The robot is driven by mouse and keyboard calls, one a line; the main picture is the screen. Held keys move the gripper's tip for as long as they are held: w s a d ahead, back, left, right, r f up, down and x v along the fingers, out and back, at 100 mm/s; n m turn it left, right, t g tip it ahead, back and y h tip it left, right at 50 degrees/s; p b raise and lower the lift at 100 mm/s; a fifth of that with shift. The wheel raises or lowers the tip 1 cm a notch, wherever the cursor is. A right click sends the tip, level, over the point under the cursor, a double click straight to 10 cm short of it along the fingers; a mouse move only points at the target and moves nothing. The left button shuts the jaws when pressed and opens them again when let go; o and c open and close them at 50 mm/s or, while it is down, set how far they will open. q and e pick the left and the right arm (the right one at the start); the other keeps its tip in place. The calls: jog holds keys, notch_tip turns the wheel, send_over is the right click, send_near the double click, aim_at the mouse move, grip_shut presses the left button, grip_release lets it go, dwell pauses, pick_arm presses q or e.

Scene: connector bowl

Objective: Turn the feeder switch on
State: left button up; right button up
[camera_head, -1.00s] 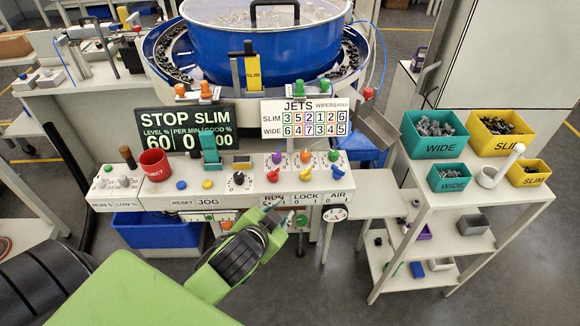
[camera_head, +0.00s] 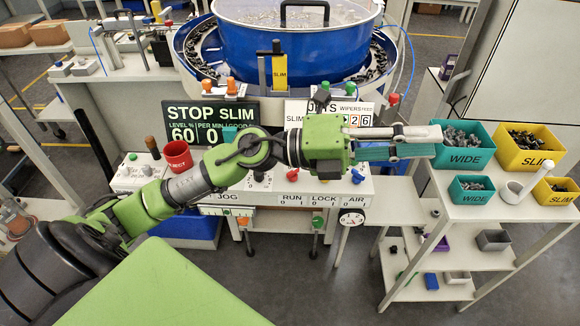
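The control console (camera_head: 330,188) stands in the middle, with RUN, LOCK and AIR labels (camera_head: 292,200) along its front, each marked 0 and 1. No switch is legibly labelled feeder. A dark display (camera_head: 205,114) reads STOP SLIM. My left arm crosses in front of the console and hides many of its knobs. My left gripper (camera_head: 430,135) is to the right of the jets board (camera_head: 296,110), pointing right, above the console's right end. Pale fingers show, with a teal ridged shape just below them; finger gap and grip are unclear. My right gripper is out of view.
A blue bowl (camera_head: 290,50) stands behind the console. A red reject cup (camera_head: 178,155) is at its left. On the right, a shelf holds teal bins (camera_head: 463,160) and yellow bins (camera_head: 528,160), close to my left gripper.

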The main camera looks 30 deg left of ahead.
pick_arm(q)
notch_tip(320, 180, down, 6)
jog(key=s+a+m+g+y, duration=0.1)
jog(key=s+m+g+y, duration=0.1)
jog(key=m+g+y, duration=0.25)
jog(key=y, duration=1.2)
send_near(292, 171)
jog(key=p+x, duration=0.2)
jog(key=x, duration=0.6)
grip_shut()
